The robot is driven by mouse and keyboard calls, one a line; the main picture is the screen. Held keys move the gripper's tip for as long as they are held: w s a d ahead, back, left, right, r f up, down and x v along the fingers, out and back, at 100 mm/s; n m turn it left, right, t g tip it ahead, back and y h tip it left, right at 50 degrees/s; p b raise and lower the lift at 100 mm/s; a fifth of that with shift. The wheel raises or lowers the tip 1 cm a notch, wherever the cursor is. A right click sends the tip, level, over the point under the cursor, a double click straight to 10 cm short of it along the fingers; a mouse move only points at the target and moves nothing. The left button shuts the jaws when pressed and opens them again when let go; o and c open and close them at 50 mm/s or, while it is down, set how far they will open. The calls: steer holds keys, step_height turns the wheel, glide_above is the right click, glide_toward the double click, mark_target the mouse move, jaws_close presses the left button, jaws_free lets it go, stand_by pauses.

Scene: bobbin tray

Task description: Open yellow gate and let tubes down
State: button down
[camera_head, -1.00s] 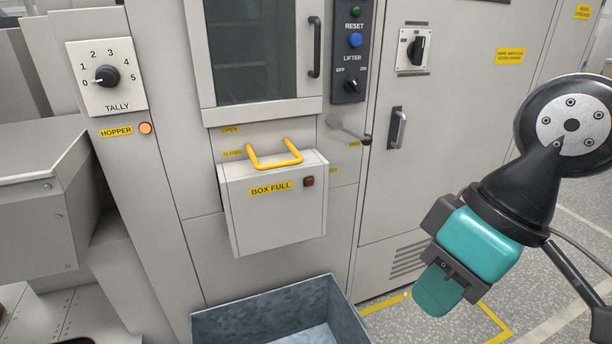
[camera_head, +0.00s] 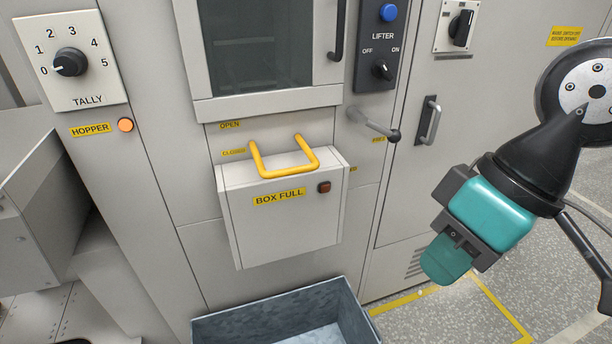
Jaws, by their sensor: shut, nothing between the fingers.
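The yellow gate handle (camera_head: 290,171) is a U-shaped bar at the top of a grey box front (camera_head: 285,225) marked BOX FULL. The handle is beside the CLOSED label (camera_head: 233,152), below the OPEN label (camera_head: 230,125). My gripper (camera_head: 447,262) is teal and black, shut and empty, pointing down to the right of the box front and apart from it. No tubes show; the inside of the box front is hidden. A blue-grey bin (camera_head: 350,312) stands on the floor below, and the part of its inside that shows looks empty.
A lever with a dark knob (camera_head: 393,135) sticks out right of the gate, near a door handle (camera_head: 429,121). The TALLY dial (camera_head: 70,63) points to 0. The HOPPER lamp (camera_head: 125,125) glows orange. The BOX FULL lamp (camera_head: 324,187) looks dark red. Floor at the right is clear.

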steer(key=n+t+y+b, duration=0.3)
steer(key=n+t+b, duration=2.1)
steer(key=n+b, duration=1.2)
glide_toward(282, 171)
steer(key=s+d+f+m+b, duration=0.1)
steer(key=d+f+m+b, duration=0.35)
steer(key=f, duration=0.25)
steer(key=shift+d+f+n+p, duration=0.2)
steer(key=shift+n+p, duration=0.1)
steer(key=shift+n, duration=0.05)
steer(key=shift+r, duration=0.1)
steer(key=p+x, duration=0.4)
steer(key=p, duration=0.1)
steer(key=s+r+p+x, duration=0.1)
steer(key=p+x, duration=0.3)
steer(key=p, duration=0.1)
steer(key=r+p+x, duration=0.1)
steer(key=p+x, duration=0.3)
steer(key=p, duration=0.1)
steer(key=shift+w+d+r+p, duration=0.1)
steer(key=shift+d+r+p, duration=0.1)
steer(key=shift+p, duration=0.1)
